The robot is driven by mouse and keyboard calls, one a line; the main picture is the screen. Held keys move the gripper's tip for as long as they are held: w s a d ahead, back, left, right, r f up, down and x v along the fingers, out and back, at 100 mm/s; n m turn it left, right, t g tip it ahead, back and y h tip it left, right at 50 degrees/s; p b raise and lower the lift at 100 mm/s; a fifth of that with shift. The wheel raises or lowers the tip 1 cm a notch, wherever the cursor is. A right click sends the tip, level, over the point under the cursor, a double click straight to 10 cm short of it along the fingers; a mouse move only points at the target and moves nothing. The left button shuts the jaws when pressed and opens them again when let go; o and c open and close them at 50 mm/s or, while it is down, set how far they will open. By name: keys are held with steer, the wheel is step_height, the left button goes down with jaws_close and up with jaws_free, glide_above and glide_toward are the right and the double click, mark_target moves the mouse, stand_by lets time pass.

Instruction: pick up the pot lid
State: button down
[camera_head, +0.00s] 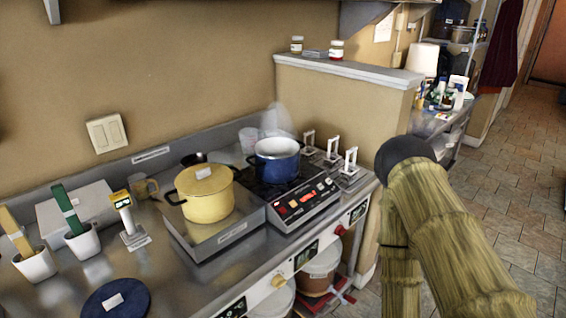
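A round dark blue lid (130,304) with a small white piece on top lies on the steel counter at the lower left, partly cut off by the bottom edge. A blue pot (277,163) stands uncovered on a black cooktop, with steam above it. A yellow pot (204,205) stands left of it on a metal tray, with a yellow lid on it that carries a white piece. My arm, wood-textured with a black rounded joint, rises at the right over the floor, apart from both lids. My gripper does not show.
A control panel (303,203) fronts the cooktop. Buckets (320,268) sit below the counter. A half wall (345,100) stands behind; tiled floor (520,190) lies right.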

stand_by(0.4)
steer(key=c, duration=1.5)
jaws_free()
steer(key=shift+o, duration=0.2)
